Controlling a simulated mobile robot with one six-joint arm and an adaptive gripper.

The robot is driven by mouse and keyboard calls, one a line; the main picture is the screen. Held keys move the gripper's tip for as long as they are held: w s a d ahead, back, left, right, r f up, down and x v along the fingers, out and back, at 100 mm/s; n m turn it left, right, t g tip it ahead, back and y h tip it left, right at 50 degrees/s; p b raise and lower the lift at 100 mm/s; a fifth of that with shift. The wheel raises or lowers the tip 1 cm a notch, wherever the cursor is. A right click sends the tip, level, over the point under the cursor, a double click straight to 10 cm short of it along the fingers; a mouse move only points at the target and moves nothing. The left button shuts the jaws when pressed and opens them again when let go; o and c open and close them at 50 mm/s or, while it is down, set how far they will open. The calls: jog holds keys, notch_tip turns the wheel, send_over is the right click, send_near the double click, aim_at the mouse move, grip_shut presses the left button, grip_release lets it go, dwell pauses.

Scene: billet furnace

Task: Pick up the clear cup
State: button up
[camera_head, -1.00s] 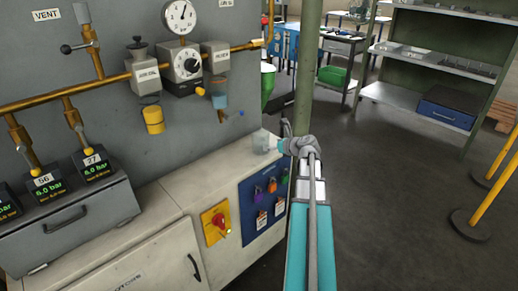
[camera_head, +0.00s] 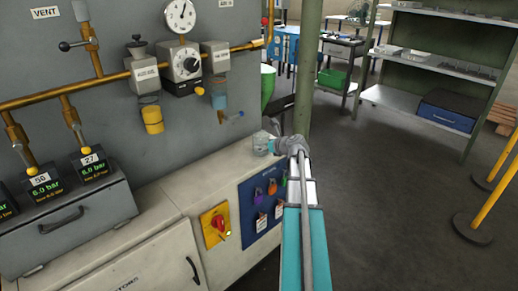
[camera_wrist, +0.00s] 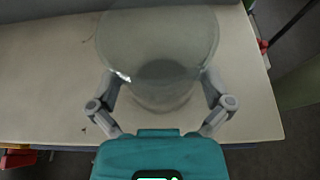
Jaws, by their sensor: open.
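The clear cup (camera_head: 262,143) stands upright near the right end of the pale cabinet top. It is see-through and hard to make out. In the wrist view the cup (camera_wrist: 158,45) fills the upper middle, its wide rim nearest the camera. My gripper (camera_head: 279,144) is at the cup's right side. In the wrist view my gripper (camera_wrist: 163,82) is open, with one finger on each side of the cup's lower part. I cannot tell whether the fingers touch the cup.
The cabinet top (camera_head: 205,170) is clear to the cup's left. A grey panel with brass pipes, a gauge (camera_head: 180,15) and regulators rises behind. A green post (camera_head: 306,70) stands just beyond my gripper. Padlocks hang on a blue board (camera_head: 262,205) on the cabinet front.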

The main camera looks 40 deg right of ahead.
jog(key=shift+x, duration=0.85)
jog(key=c, duration=0.8)
